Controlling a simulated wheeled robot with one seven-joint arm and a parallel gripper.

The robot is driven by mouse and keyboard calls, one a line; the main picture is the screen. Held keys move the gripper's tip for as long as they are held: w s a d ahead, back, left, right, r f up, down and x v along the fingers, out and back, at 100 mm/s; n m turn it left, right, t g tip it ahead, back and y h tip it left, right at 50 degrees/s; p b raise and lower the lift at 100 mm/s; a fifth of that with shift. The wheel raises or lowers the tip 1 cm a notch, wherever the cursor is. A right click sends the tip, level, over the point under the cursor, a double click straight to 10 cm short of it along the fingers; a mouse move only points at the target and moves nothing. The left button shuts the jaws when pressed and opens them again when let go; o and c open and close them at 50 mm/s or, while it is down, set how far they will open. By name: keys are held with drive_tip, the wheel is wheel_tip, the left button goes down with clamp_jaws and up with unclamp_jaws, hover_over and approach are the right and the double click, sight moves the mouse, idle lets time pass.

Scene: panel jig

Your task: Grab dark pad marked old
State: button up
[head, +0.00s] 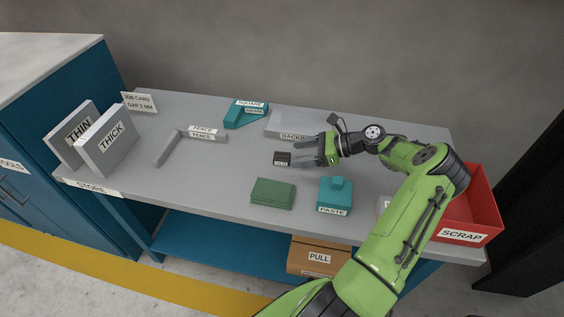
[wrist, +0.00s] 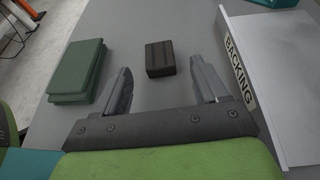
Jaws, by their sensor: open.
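The dark pad (head: 282,158) is a small dark block with a light label on its front, lying on the grey bench. In the head view the label is too small to read with certainty. In the wrist view the dark pad (wrist: 160,58) shows its brown-black top, ahead of my gripper and between the lines of its two fingers. My gripper (head: 325,149) is open and empty, just right of the pad in the head view. Its fingers (wrist: 164,83) also show in the wrist view, spread apart with the pad a little beyond them.
A plate labelled BACKING (wrist: 285,75) lies close beside one finger. A green block (head: 273,193) and a teal PASTE pot (head: 335,194) stand nearer the front. The FENCE (head: 172,148) is to the left, and a red SCRAP bin (head: 486,205) is at the right end.

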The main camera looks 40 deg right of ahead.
sight(284, 156)
drive_tip(key=b+x, duration=0.2)
drive_tip(key=x, duration=0.2)
drive_tip(key=shift+w+a+f, duration=0.2)
drive_tip(key=shift+a, duration=0.1)
drive_tip(key=shift+c, duration=0.3)
